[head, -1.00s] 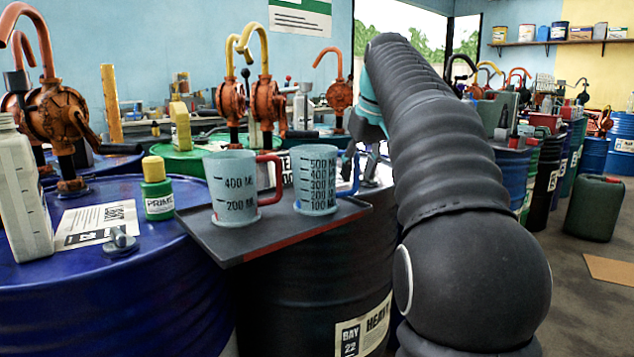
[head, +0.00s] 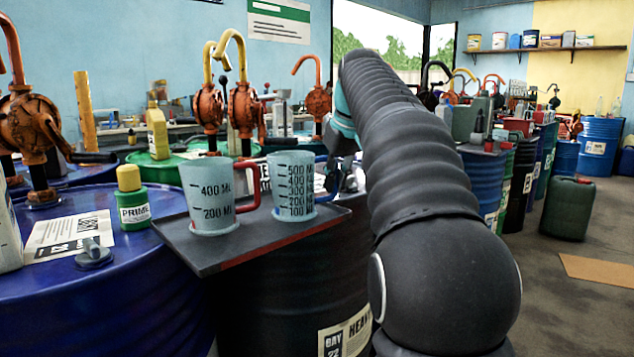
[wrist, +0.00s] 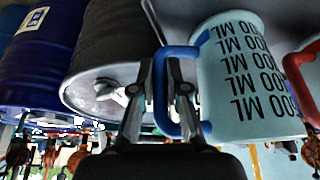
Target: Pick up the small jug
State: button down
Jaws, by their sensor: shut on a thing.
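Two pale blue measuring jugs stand side by side on a dark tray (head: 215,262). The slimmer jug with the blue handle (head: 290,180) is on the right, with marks from 100 to 500 ML. The jug with the red handle (head: 207,190) is to its left, marked 200 and 400 ML. In the wrist view my gripper (wrist: 168,80) is shut on the blue handle, and the body of the blue-handled jug (wrist: 245,75) fills the right side. The jug looks upright and seems to rest on the tray. My arm partly hides the gripper in the head view.
A green bottle with a yellow cap (head: 133,200) and a paper sheet (head: 72,238) are on the blue drum (head: 110,300) at the left. Rotary pumps (head: 243,115) stand behind the jugs. More drums line the right, beside open floor (head: 560,310).

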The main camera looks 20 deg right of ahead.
notch_tip(320, 180, up, 9)
jog(key=shift+w+f+p, duration=0.1)
jog(key=shift+w+p, duration=0.05)
jog(key=shift+p, duration=0.4)
jog(key=shift+r, duration=0.55)
jog(key=shift+s, duration=0.2)
